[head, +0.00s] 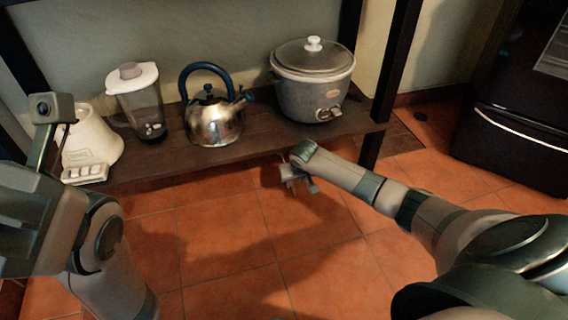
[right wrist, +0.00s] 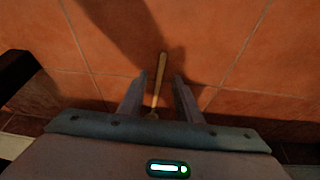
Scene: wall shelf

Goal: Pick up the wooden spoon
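The wooden spoon (right wrist: 159,82) shows in the right wrist view as a thin, pale stick over the tiled floor. Its near part lies between the two fingers of my right gripper (right wrist: 156,80), with a gap on both sides. The fingers are apart, and the spoon's near end is partly hidden by the palm. In the head view my right gripper (head: 298,182) is low in front of the shelf edge, and I cannot make out the spoon clearly there. My left arm fills the left edge of the head view; its fingers do not show.
A dark wooden shelf (head: 262,142) carries a white appliance (head: 92,140), a blender (head: 138,100), a kettle (head: 213,120) and a slow cooker (head: 314,88). Dark posts stand at its ends. The floor in front is clear.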

